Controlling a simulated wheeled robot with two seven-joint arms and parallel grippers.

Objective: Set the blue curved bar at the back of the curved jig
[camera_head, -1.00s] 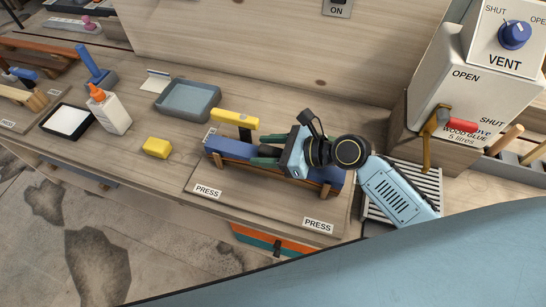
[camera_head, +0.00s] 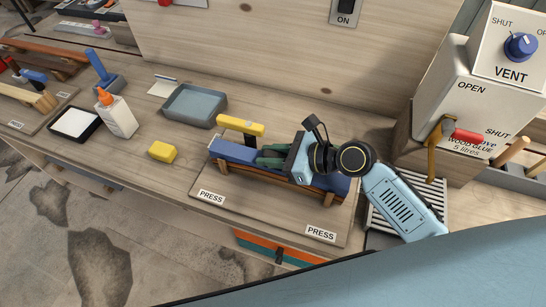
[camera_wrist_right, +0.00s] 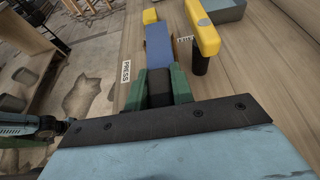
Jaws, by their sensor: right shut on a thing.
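The blue curved bar (camera_head: 235,150) lies lengthwise along the curved jig (camera_head: 252,172), whose brown wooden front strip shows below it. My right gripper (camera_head: 268,156) is shut on the blue bar, its green fingers on either side. In the right wrist view, the bar (camera_wrist_right: 159,45) runs away from the fingers (camera_wrist_right: 162,85). A blue stretch also shows to the right of the gripper in the head view. The gripper hides the bar's middle, and I cannot tell whether the bar touches the jig's back. My left gripper is not in view.
A yellow-topped clamp (camera_head: 240,126) stands just behind the bar. A yellow block (camera_head: 162,152), a grey tray (camera_head: 194,106) and a glue bottle (camera_head: 117,115) are to the left. The glue dispenser (camera_head: 468,115) stands at the right. The board's front with PRESS labels (camera_head: 211,196) is clear.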

